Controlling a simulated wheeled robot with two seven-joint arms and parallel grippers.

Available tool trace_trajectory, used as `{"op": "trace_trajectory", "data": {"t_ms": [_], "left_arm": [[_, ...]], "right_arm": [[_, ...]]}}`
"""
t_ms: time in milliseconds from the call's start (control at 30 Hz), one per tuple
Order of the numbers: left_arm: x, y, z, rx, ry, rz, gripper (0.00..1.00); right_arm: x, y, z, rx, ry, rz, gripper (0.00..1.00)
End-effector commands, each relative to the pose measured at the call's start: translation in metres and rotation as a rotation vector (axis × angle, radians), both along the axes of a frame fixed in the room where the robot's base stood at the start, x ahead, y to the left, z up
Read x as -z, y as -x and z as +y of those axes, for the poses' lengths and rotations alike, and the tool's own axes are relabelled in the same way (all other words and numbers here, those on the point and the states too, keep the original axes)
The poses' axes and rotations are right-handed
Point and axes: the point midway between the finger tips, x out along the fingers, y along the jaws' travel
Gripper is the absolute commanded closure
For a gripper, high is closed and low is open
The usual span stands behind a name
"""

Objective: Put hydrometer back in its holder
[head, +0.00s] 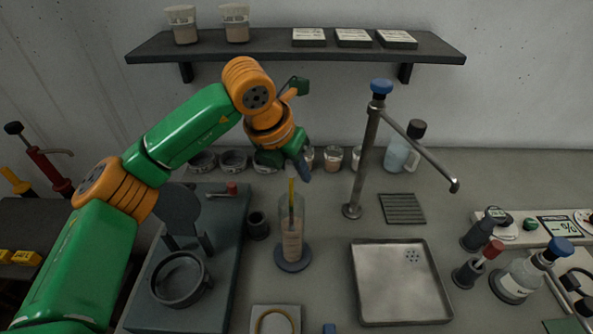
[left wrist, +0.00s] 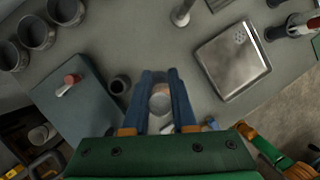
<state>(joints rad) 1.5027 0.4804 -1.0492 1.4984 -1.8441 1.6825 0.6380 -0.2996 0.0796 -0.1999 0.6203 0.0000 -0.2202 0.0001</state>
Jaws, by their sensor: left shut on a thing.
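The hydrometer (head: 291,195) shows as a thin yellow stem, upright, with its lower part inside a clear cylinder (head: 292,235) of pinkish liquid on a round dark base. My left gripper (head: 301,172) is at the top of the stem, pointing down, shut on the hydrometer. In the left wrist view the blue fingers (left wrist: 160,76) close in above the cylinder, and the thin stem is hard to make out between them. A small dark cup (head: 258,225) stands just left of the cylinder; I cannot tell whether it is the holder.
A metal post with a side arm (head: 364,160) rises to the right behind the cylinder. A steel tray (head: 400,283) lies front right. Several cups line the wall under the shelf (head: 290,42). Bottles (head: 519,280) stand far right.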

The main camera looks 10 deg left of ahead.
Motion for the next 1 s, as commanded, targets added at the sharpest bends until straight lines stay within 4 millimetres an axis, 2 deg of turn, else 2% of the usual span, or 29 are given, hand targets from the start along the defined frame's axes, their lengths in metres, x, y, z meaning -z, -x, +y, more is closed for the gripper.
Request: {"op": "trace_trajectory", "data": {"t_ms": [33, 700, 1000], "left_arm": [[-0.008, 0.000, 0.000, 0.000, 0.000, -0.001, 1.00], [-0.065, 0.000, 0.000, 0.001, 0.000, -0.001, 1.00], [-0.089, 0.000, -0.001, 0.001, 0.001, -0.001, 1.00]], "right_arm": [[-0.007, 0.000, 0.000, 0.000, 0.000, 0.000, 0.50], [-0.050, 0.000, 0.000, 0.000, 0.000, 0.000, 0.50], [-0.064, 0.000, 0.000, 0.000, 0.000, 0.000, 0.50]]}}
